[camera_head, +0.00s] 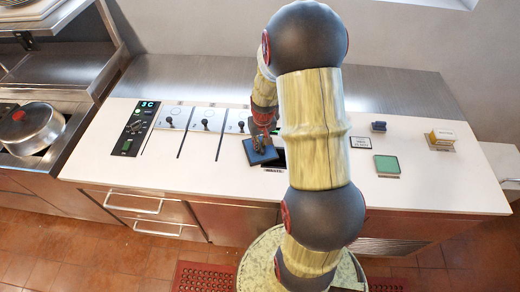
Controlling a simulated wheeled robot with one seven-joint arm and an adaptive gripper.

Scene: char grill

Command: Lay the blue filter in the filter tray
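The blue filter (260,156) is a flat dark blue square near the middle of the counter. It lies over the left part of a black rectangular area (275,167) with a small label at its front edge, and sits askew to it. I cannot tell whether the filter touches it or is held above it. My gripper (262,143) is directly over the filter and points down at its middle. The fingertips are too small and dark to show whether they grip it. My arm hides the right part of the black area. I cannot tell which thing is the filter tray.
A green square pad (387,164), a small label card (360,143), a dark blue block (379,126) and a yellow-white box (440,140) stand right of my arm. Left are a control panel (133,127) and slotted panels with black knobs (206,124). A lidded pan (31,128) is far left.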

